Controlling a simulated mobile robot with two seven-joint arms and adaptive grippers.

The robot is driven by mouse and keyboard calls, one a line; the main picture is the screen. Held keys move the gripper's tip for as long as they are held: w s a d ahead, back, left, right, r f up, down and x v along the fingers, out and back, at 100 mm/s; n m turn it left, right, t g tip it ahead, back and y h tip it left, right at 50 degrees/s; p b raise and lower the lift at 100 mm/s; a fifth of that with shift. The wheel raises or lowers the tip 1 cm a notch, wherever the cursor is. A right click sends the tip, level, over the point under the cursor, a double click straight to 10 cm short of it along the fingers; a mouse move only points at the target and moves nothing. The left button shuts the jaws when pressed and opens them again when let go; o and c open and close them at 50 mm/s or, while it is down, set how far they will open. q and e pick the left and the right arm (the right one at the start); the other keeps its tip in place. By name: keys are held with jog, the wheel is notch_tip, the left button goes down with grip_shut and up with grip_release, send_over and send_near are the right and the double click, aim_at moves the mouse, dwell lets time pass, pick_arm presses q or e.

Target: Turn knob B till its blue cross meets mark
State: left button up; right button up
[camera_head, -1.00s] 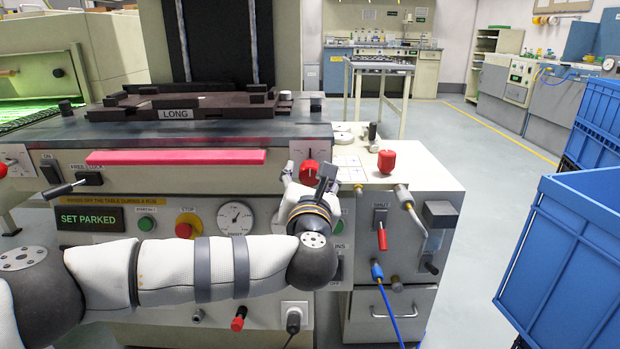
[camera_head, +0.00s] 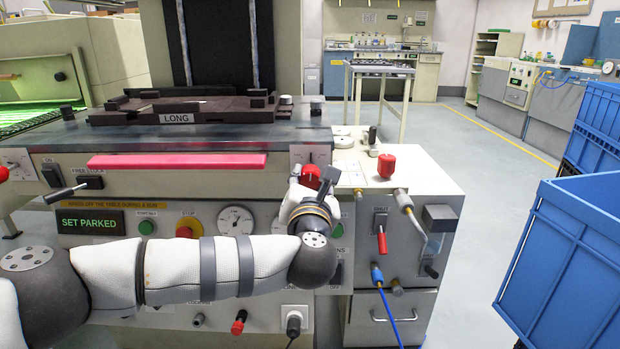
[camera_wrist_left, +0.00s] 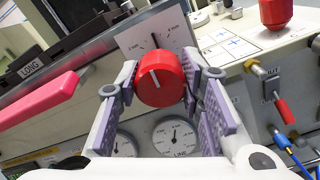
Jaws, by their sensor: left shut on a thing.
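A red knob (camera_head: 310,173) sits on the front of the machine, below a white scale plate (camera_head: 310,154). My left gripper (camera_head: 314,180) is shut on this knob. The scale plate (camera_wrist_left: 133,40) has a dark line above the knob. A white sheet with blue crosses (camera_wrist_left: 228,43) lies on the cabinet top to the right. My right gripper is not in view.
A red capped piece (camera_head: 386,165) stands on the cabinet top (camera_head: 425,177). A long pink bar (camera_head: 178,161) runs left of the knob. A red-handled lever (camera_head: 382,242) and a blue hose (camera_head: 390,315) are at right. Blue crates (camera_head: 565,250) stand further right.

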pick_arm(q)
jog(key=m+p, duration=0.2)
jog(key=m, duration=0.2)
jog(key=shift+r, duration=0.2)
jog(key=m+p, duration=0.2)
jog(key=m, duration=0.3)
jog(key=shift+m+p, duration=0.3)
jog(key=shift+p, duration=0.1)
jog(key=m+p, duration=0.2)
jog(key=m, duration=0.3)
jog(key=shift+f+m+p, duration=0.2)
jog(key=shift+m+p, duration=0.3)
jog(key=shift+m, duration=1.6)
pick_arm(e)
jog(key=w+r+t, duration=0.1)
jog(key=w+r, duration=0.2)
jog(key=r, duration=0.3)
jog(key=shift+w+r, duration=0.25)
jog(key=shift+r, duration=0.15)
pick_arm(q)
jog(key=o, duration=1.2)
